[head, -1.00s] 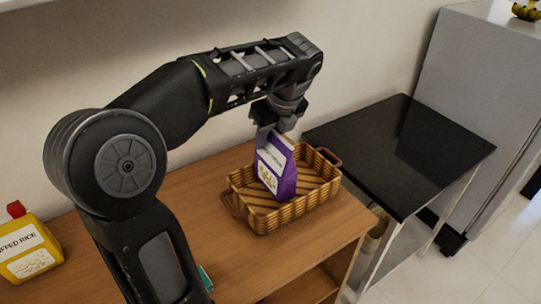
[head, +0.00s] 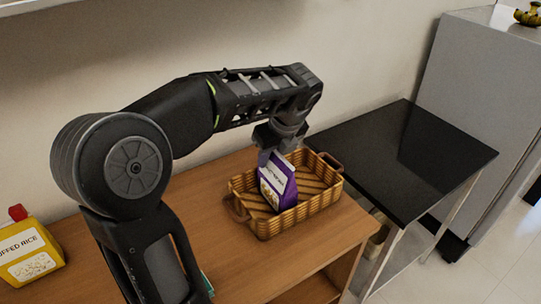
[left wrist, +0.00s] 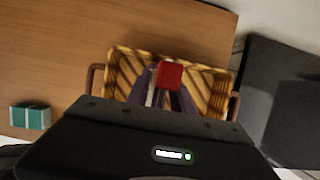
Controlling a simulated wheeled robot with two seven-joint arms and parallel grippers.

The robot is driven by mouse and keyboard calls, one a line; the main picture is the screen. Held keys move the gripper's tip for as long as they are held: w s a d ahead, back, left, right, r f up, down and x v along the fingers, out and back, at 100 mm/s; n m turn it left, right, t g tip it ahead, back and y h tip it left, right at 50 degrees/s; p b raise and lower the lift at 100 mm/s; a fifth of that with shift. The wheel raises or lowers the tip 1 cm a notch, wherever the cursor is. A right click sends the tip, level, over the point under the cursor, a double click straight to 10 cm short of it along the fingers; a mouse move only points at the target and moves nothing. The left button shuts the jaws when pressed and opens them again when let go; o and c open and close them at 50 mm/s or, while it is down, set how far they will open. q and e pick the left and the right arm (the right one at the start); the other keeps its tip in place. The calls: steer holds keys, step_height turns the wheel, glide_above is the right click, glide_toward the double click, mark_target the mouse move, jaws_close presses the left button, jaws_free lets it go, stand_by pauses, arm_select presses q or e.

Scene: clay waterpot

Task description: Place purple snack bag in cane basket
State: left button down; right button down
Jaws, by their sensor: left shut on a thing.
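The purple snack bag (head: 278,186), with a white and purple front, stands tilted inside the cane basket (head: 296,222), toward its left part. My left gripper (head: 266,153) points down over the basket and is shut on the top of the bag. In the left wrist view the bag (left wrist: 181,101) shows only in part below a red piece, with the basket (left wrist: 215,60) around it. My gripper body hides the near side of the basket there. Whether the bag's bottom touches the basket floor cannot be told. My right gripper is not in view.
The basket stands on a wooden cabinet top (head: 225,170). A yellow puffed rice pack (head: 30,254) stands at the far left. A teal box (left wrist: 30,117) lies left of the basket. A black-topped table (head: 400,150) and a grey fridge (head: 490,100) are to the right.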

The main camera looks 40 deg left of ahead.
arm_select(q)
steer(key=c, duration=1.1)
jaws_free()
steer(key=p+v, duration=0.1)
steer(key=v, duration=0.8)
steer(key=shift+d+r, duration=0.15)
steer(key=shift+r, duration=0.15)
steer(key=shift+p+v, duration=0.8)
steer(key=shift+p, duration=0.25)
steer(key=shift+s+d+r+p, duration=0.1)
steer(key=shift+d+r+p, duration=0.1)
steer(key=shift+r+p, duration=0.3)
steer(key=shift+f, duration=0.1)
